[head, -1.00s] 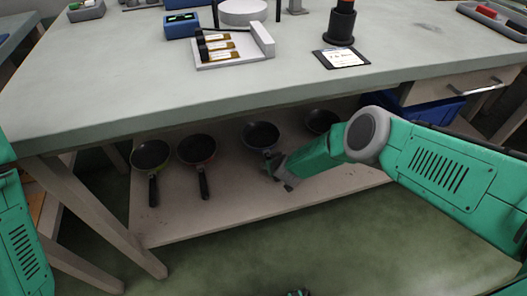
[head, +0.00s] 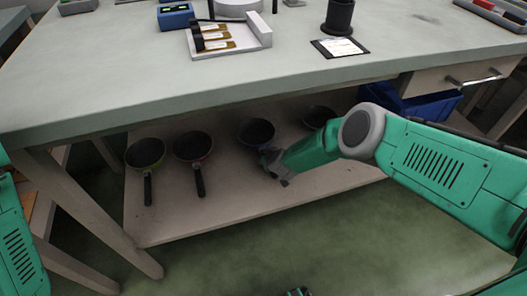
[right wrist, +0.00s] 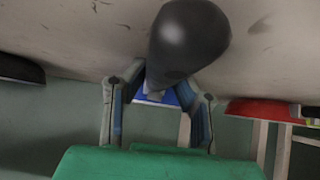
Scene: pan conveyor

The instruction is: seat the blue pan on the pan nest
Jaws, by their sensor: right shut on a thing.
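The blue pan, dark inside with a faint bluish rim (head: 256,132), sits third from the left on the shelf under the table. My right gripper (head: 272,167) is at its near side and shut on its handle, which it mostly hides in the head view. In the right wrist view the dark rounded handle (right wrist: 188,38) comes up between the two fingers (right wrist: 160,105). A round white stand (head: 237,8) at the top edge of the head view may be the pan nest; I cannot tell for certain.
A green-rimmed pan (head: 146,154), a red pan (head: 193,147) and another dark pan (head: 319,117) share the shelf (head: 225,210). The table edge (head: 200,105) overhangs them. A blue bin (head: 430,103) stands at the right. A white tray (head: 262,36) lies on the table.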

